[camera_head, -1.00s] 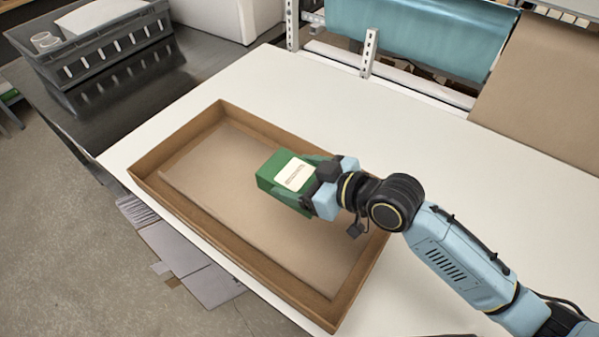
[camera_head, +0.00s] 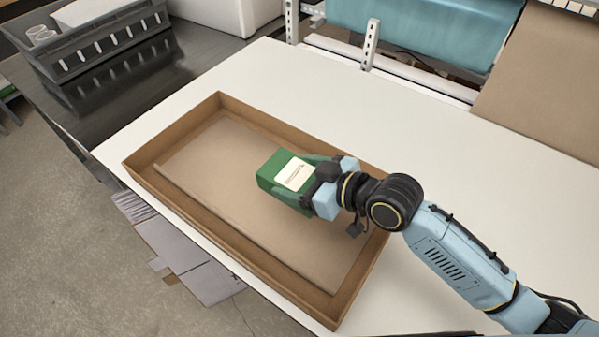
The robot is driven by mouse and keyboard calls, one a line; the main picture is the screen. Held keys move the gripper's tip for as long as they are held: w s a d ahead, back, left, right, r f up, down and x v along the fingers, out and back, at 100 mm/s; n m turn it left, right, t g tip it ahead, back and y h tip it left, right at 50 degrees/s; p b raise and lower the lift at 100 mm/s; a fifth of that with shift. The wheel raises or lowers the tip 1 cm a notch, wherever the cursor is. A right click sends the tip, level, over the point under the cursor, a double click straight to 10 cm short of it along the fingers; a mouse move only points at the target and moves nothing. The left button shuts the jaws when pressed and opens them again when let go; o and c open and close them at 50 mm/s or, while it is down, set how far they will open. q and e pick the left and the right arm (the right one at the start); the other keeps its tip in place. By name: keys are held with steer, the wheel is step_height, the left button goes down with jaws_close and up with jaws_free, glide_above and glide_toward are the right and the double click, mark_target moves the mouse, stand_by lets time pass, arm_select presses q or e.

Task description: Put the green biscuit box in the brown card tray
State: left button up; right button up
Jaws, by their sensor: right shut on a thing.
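The green biscuit box (camera_head: 272,174) with a cream label is in the middle of the view, over the inside of the brown card tray (camera_head: 172,197). My right gripper (camera_head: 306,184) is shut on the right end of the box, its arm coming in from the lower right. Whether the box touches the tray floor or hangs a little above it, I cannot tell. The gripper and wrist hide part of the tray's right side. My left gripper is not in view.
The tray lies on a white table (camera_head: 425,150) with free room behind it and to its right. A dark crate (camera_head: 95,55) stands at the upper left. A metal rack with a blue roll (camera_head: 420,30) and brown paper (camera_head: 545,85) stands at the back.

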steer(key=shift+f+b, duration=2.65)
steer(key=shift+f, duration=1.5)
steer(key=o, duration=1.1)
steer(key=shift+f, duration=0.1)
steer(key=shift+o, duration=0.2)
step_height(320, 180, up, 10)
steer(key=p, duration=1)
steer(key=shift+r, duration=0.2)
step_height(320, 180, up, 3)
steer(key=shift+f+p, duration=0.1)
steer(key=shift+p, duration=1.15)
steer(key=shift+f, duration=0.1)
